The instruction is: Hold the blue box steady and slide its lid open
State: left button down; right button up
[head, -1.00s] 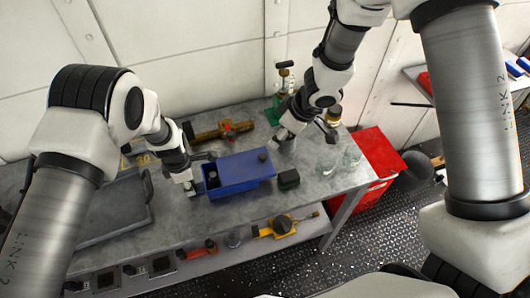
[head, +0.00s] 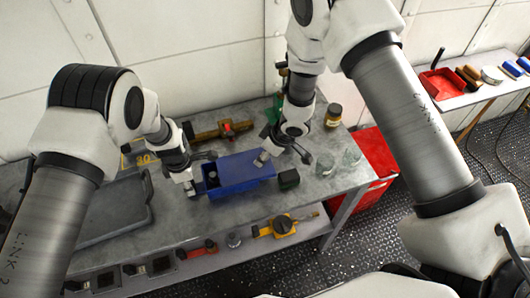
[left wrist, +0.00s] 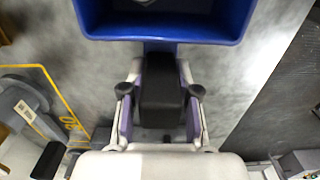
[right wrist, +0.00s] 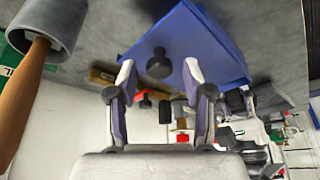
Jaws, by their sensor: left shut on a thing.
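The blue box (head: 236,184) stands on the grey workbench. Its blue lid (head: 240,164) covers most of the top, and the left end is uncovered, with a dark thing inside. A dark round knob (right wrist: 160,65) on the lid shows in the right wrist view. My left gripper (head: 194,188) is shut on the black handle (left wrist: 161,90) at the box's left end. My right gripper (right wrist: 159,75) is open and empty over the lid's right part, its fingers either side of the knob in that view. In the head view the right gripper (head: 283,158) hides the knob.
A dark green block (head: 289,178) sits just right of the box. Two clear glasses (head: 325,163) stand further right, with a jar (head: 333,115) behind. A brown tool with a red part (head: 222,130) lies behind the box. A grey tray (head: 115,212) lies at left.

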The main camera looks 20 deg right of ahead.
grip_shut()
jog(key=d, duration=0.4)
jog(key=shift+s+d, duration=0.1)
jog(key=shift+d, duration=0.3)
jog(key=shift+o, duration=1.5)
grip_release()
jog(key=shift+r, duration=0.1)
jog(key=v, duration=1.2)
